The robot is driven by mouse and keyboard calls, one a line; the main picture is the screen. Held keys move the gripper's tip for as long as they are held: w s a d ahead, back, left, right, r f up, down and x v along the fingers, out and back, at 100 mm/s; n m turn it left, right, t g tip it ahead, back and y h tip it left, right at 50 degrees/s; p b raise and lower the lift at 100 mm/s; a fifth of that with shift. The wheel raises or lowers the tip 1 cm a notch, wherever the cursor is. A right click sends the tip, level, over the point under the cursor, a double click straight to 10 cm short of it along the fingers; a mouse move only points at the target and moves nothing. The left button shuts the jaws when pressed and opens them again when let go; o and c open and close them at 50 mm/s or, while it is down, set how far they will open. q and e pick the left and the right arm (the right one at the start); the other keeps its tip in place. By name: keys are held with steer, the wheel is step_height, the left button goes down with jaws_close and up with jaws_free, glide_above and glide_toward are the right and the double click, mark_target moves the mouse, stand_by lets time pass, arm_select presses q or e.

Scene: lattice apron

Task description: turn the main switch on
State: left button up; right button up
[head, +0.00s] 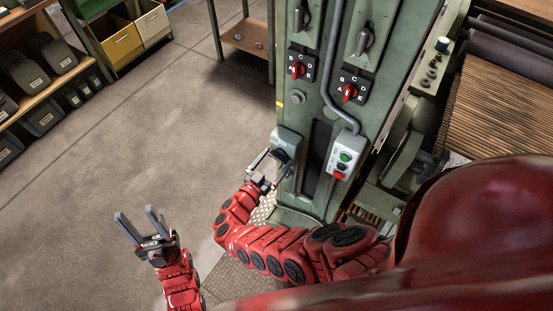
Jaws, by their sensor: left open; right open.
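A grey box with a dark rotary handle (285,146) is on the lower left edge of a green machine column (314,105); it looks like the main switch, but I cannot read its label or tell its setting. My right gripper (267,165) is open right beside the lower left of this box, with its fingers towards it. I cannot tell whether they touch the handle. My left gripper (136,213) is open and empty over the floor at the left, well away from the column.
Two red selector knobs (297,70) (349,92) with letter plates sit higher on the column, below grey levers (363,40). A push-button box (345,157) with a green button is to the right. Shelves (62,68) stand at the upper left. The floor (150,130) between is clear.

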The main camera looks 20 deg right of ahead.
steer(key=c, duration=1.1)
steer(key=shift+f, duration=0.1)
steer(key=shift+s+d+f+m+b, duration=0.1)
steer(key=shift+m+b, duration=2.9)
steer(key=shift+b, duration=0.9)
steer(key=shift+s+d+f+m+b, duration=0.1)
steer(key=shift+m+b, duration=2.9)
steer(key=shift+b, duration=0.85)
steer(key=shift+f+m+b, duration=0.1)
steer(key=shift+m+b, duration=2.9)
steer(key=shift+b, duration=0.9)
steer(key=shift+r, duration=0.1)
